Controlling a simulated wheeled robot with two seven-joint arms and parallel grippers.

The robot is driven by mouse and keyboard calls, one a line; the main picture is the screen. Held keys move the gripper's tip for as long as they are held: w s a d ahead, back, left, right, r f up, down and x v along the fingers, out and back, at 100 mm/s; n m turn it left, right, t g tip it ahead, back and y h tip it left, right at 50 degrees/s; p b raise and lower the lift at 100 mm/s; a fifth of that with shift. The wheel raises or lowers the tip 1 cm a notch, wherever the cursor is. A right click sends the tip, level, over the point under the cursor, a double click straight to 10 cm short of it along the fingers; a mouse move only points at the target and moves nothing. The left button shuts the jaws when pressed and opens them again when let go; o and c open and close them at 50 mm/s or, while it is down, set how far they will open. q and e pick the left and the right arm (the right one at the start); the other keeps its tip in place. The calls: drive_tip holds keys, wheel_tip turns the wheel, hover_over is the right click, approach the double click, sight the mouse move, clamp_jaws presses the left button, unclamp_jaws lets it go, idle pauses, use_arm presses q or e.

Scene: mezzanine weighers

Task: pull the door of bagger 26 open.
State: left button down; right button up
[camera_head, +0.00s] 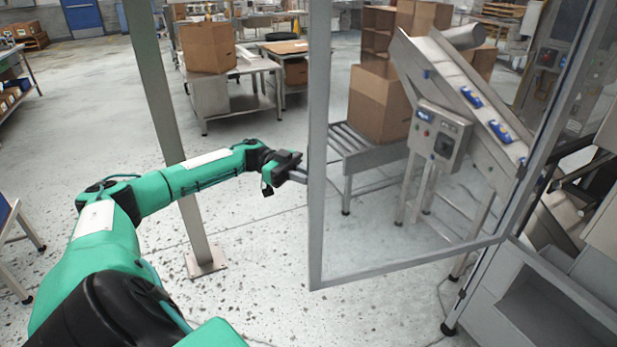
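The door (318,130) is a clear panel in a grey metal frame. It stands swung out from the machine body at the right, which carries its far side near the lower right corner. My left arm reaches in from the left, and my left gripper (297,174) is at the door's free left edge, about halfway up the visible frame. Its fingertips meet or pass behind the frame post, so their grip and any handle there are hidden. My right gripper is out of view.
A grey post (165,120) stands on the floor behind my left forearm. Through the panel show a roller conveyor (362,152), cardboard boxes (380,103), a control box (438,134) and a sloped metal chute (470,95). Floor left of the door is mostly clear.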

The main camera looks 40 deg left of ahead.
use_arm(q)
drive_tip(key=c, duration=1.5)
unclamp_jaws()
drive_tip(key=shift+w+d, duration=0.1)
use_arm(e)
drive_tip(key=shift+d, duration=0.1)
